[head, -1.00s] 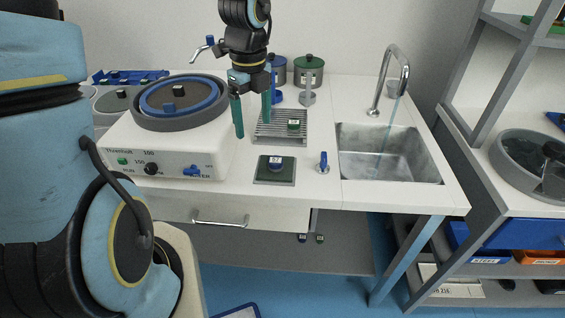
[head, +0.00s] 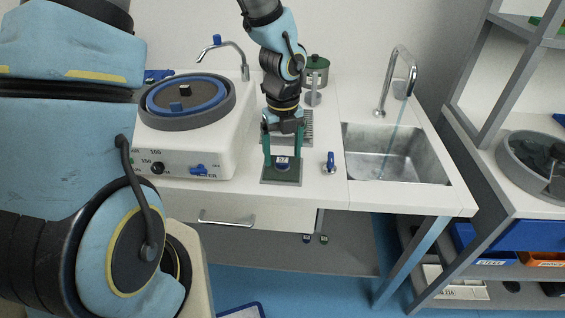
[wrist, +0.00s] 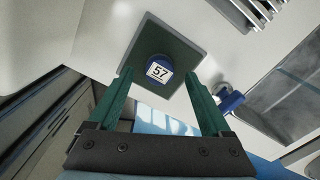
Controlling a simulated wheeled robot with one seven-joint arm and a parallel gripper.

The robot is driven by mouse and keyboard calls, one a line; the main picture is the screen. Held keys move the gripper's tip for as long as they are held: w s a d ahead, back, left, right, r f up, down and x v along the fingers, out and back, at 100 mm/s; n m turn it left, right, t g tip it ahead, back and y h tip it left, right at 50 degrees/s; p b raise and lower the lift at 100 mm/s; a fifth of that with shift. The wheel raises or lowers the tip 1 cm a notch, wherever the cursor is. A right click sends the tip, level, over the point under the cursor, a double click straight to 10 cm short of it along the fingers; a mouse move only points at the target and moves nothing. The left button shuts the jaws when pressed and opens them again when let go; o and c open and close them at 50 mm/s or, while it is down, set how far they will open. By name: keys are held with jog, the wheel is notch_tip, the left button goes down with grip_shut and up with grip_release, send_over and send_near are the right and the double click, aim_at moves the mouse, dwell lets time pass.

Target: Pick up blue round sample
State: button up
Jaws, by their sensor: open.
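The blue round sample (head: 282,163) sits on a dark green square mat (head: 281,179) near the front edge of the counter. In the wrist view the sample (wrist: 159,70) carries a white label reading 57 and lies near the middle of the mat (wrist: 184,47). My gripper (head: 283,160) is above the mat, with its two green fingers apart. In the wrist view the open fingers (wrist: 160,78) point toward the sample, one toward each side of it, and nothing is held between them.
A blue-handled tap fitting (head: 331,163) stands on the counter just right of the mat. The polishing machine (head: 190,158) stands to the left, a metal rack (head: 306,128) behind, and the sink (head: 395,155) to the right.

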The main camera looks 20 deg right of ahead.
jog(key=shift+f, duration=0.85)
grip_shut()
dwell(0.3)
